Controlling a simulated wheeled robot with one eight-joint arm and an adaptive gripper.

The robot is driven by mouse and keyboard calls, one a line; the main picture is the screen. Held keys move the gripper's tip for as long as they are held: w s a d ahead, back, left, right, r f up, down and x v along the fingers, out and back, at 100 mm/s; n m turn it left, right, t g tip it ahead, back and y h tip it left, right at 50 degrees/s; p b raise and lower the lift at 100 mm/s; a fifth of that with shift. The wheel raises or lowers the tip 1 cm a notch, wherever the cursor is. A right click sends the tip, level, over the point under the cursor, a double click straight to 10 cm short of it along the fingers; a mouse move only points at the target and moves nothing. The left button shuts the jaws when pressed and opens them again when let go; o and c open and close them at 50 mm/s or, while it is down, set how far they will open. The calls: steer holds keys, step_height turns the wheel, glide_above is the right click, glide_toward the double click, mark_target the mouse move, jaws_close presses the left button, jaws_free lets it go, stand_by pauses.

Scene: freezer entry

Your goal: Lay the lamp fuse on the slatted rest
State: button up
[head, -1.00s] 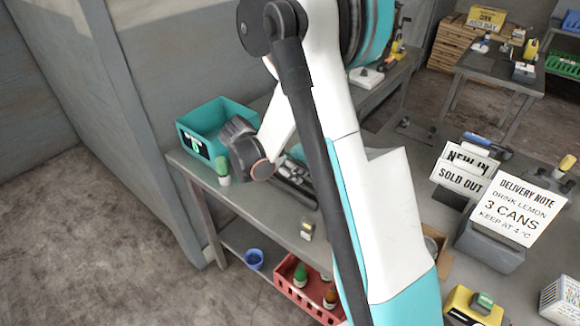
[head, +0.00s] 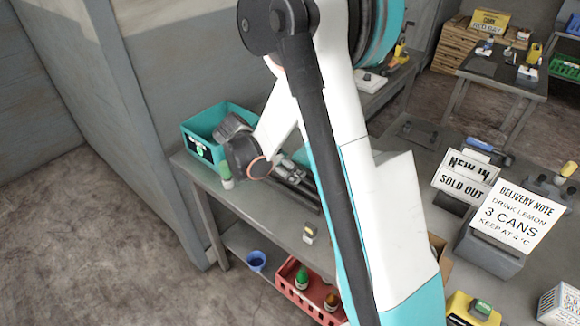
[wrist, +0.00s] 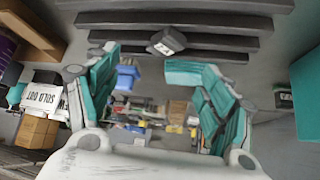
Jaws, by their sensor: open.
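The lamp fuse appears to be the small dark grey block with a pale "7A" label (wrist: 167,41) in the wrist view. It lies against the dark parallel slats of the slatted rest (wrist: 185,19), just beyond my fingertips. I cannot tell how squarely it rests on them. My gripper (wrist: 145,62) has two teal fingers spread apart with nothing between them. In the head view the dark slats of the rest (head: 297,197) show on the grey bench, partly behind my arm. The fuse is not discernible there, and my wrist hides the fingers.
A teal bin (head: 204,127) stands at the bench's far left end, close to my wrist. A green-capped bottle (head: 226,176) stands beside it, partly covered. A small labelled block (head: 310,233) sits near the front edge. A red crate (head: 300,290) is below.

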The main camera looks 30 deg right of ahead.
steer(key=shift+d+r+p+v, duration=0.15)
steer(key=shift+p+v, duration=0.45)
steer(key=shift+v, duration=0.65)
steer(key=shift+d+r+p+v, duration=0.1)
steer(key=shift+p+v, duration=0.45)
steer(key=shift+v, duration=0.7)
steer(key=s+a+r+n+t+y+b, duration=0.35)
steer(key=s+a+r+n, duration=0.25)
steer(key=s+r+n, duration=0.35)
steer(key=s+a+n+t+y+b, duration=0.1)
steer(key=s+a+n+y, duration=0.1)
steer(key=s+a+n, duration=0.1)
steer(key=s+a+n+t+y+b, duration=0.1)
steer(key=s+a+n+t+y, duration=0.1)
steer(key=s+n, duration=0.3)
steer(key=shift+s+a, duration=0.7)
steer(key=shift+s, duration=1)
steer(key=shift+f, duration=0.2)
